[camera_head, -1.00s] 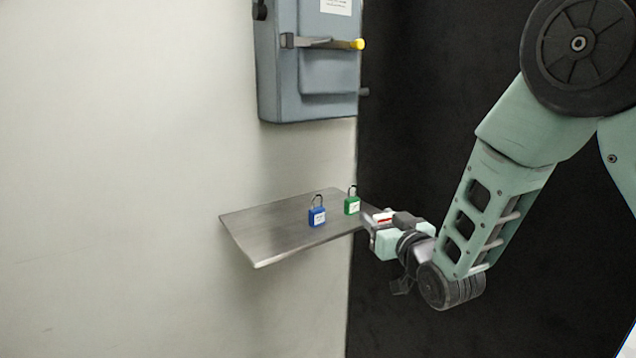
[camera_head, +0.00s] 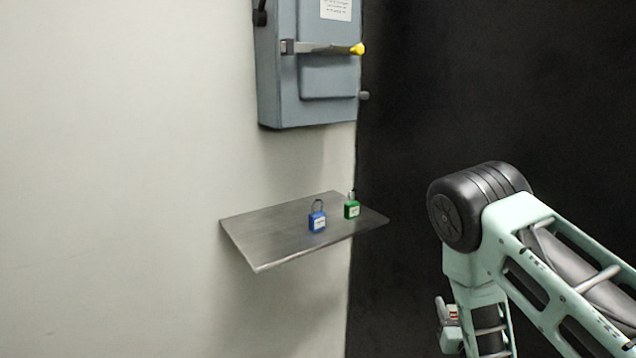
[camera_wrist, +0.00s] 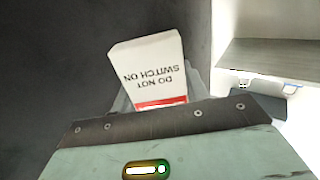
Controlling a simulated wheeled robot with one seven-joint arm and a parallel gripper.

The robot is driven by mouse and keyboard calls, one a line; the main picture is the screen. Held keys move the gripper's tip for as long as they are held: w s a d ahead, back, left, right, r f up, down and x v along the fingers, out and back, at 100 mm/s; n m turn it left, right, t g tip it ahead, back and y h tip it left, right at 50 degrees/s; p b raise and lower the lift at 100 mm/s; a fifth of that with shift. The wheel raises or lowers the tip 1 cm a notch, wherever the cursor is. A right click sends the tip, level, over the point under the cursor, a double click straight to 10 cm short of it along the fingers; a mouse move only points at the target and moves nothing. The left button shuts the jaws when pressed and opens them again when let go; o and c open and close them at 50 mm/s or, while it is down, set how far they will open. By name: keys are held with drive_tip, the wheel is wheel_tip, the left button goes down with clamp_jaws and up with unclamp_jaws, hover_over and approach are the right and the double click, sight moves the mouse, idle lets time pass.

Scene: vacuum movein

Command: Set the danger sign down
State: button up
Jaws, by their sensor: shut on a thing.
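The danger sign (camera_wrist: 150,70) is a white tag with a red band. It reads "DO NOT SWITCH ON", upside down in the wrist view. My gripper (camera_head: 446,312) is shut on it, and the sign sticks out beyond the jaws. In the head view the gripper is low at the right, partly hidden by my arm, and only a small red-and-white bit of the sign shows. The gripper and sign are off the metal shelf (camera_head: 280,235), to its right and lower in the picture.
A blue padlock (camera_head: 317,222) and a green padlock (camera_head: 351,210) stand on the shelf's right half. The left half is bare. A grey switch box (camera_head: 325,100) with a yellow-tipped lever (camera_head: 325,48) hangs on the wall above. The shelf edge also shows in the wrist view (camera_wrist: 265,60).

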drive_tip(key=s+d+f+y, duration=0.1)
drive_tip(key=s+f, duration=0.7)
drive_tip(key=s, duration=0.4)
drive_tip(key=shift+d+n, duration=0.35)
drive_tip(key=shift+n, duration=0.05)
drive_tip(key=shift+d, duration=0.15)
drive_tip(key=shift+f, duration=0.1)
